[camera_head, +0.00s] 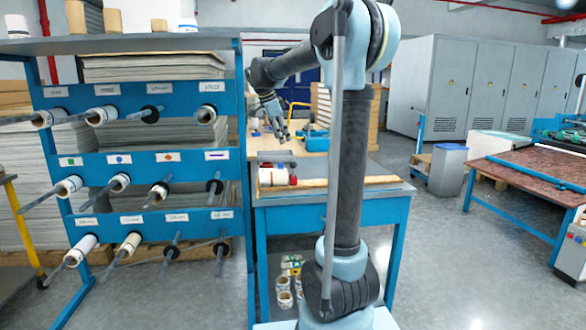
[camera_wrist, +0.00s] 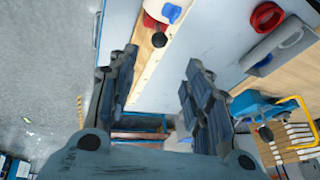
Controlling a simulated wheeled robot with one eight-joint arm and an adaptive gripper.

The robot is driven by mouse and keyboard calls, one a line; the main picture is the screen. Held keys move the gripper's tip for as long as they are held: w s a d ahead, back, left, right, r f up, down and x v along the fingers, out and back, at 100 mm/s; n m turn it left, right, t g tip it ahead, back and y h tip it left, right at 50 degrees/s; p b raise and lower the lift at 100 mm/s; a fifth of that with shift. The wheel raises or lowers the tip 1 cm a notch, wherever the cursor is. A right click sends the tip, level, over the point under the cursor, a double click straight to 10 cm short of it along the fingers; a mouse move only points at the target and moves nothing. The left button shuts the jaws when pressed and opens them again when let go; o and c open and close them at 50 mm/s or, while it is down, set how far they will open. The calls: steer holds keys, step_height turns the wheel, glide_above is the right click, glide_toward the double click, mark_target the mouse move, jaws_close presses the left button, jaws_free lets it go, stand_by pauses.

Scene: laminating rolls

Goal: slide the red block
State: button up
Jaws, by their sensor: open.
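A small red piece (camera_head: 293,180), which may be the red block, sits at the right end of a white roll (camera_head: 272,177) on the blue worktable (camera_head: 330,203). Its exact shape is too small to tell. My gripper (camera_head: 283,138) hangs above and behind it, pointing down and empty. In the wrist view the two dark fingers (camera_wrist: 160,95) are spread apart with nothing between them. Beyond the fingertips, a red ring-shaped piece (camera_wrist: 266,17) lies by a grey cylinder, and another red part (camera_wrist: 151,20) shows at the top edge by a white-and-blue roll (camera_wrist: 166,10).
A blue rack (camera_head: 150,134) with several rolls on rods stands at the left. A wooden strip (camera_head: 365,181) lies along the worktable. A blue tool (camera_head: 315,139) is on the wooden bench behind.

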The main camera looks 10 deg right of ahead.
mark_target(293, 165)
steer(key=x, duration=1.6)
steer(key=shift+s, duration=0.15)
jaws_close()
